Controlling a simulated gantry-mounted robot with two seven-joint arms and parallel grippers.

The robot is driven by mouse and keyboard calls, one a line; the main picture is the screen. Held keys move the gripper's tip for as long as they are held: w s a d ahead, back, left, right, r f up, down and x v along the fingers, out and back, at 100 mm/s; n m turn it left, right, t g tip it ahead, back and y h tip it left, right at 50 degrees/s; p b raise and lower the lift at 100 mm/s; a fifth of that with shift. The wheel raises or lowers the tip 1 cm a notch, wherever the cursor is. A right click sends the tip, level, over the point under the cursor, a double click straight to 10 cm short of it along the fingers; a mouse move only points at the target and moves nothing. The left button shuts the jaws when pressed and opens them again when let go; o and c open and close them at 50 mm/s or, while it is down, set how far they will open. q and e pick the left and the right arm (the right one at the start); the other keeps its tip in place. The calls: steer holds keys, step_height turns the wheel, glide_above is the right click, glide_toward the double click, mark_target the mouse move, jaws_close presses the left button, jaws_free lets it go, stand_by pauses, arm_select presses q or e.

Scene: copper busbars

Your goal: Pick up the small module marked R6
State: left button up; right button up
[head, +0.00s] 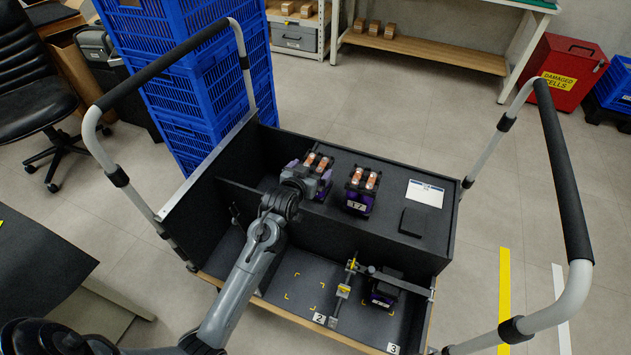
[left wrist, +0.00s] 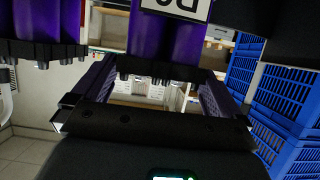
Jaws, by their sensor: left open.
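A small purple module (head: 325,163) with copper-coloured tops stands at the left of the cart's rear compartment, partly hidden by my left gripper (head: 304,183). Its label is hidden in the head view. In the left wrist view, a purple module (left wrist: 150,35) with a black end lies ahead, between the open fingers of the left gripper (left wrist: 152,88). Its white label (left wrist: 178,8) is upside down and cut off, so I cannot read it fully. No grip on the module shows. A second purple module (head: 359,200), marked 17, stands to the right. My right gripper is not in view.
A third module (head: 383,295) sits in the front compartment by the plate marked 3, beside a yellow-and-metal clamp (head: 345,290). A black block (head: 412,222) and white card (head: 425,193) lie at the rear right. Blue crates (head: 200,95) and cart handles (head: 560,170) surround the cart.

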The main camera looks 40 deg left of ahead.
mark_target(315, 165)
arm_select(q)
steer(key=b+x, duration=0.1)
steer(key=x, duration=0.2)
steer(key=shift+w+a+f+b, duration=0.1)
steer(key=shift+w+b, duration=0.2)
steer(key=shift+w, duration=0.25)
steer(key=shift+s, duration=0.15)
steer(key=shift+c, duration=1)
steer(key=c, duration=1.4)
steer(key=shift+r, duration=0.3)
steer(key=shift+c, duration=0.3)
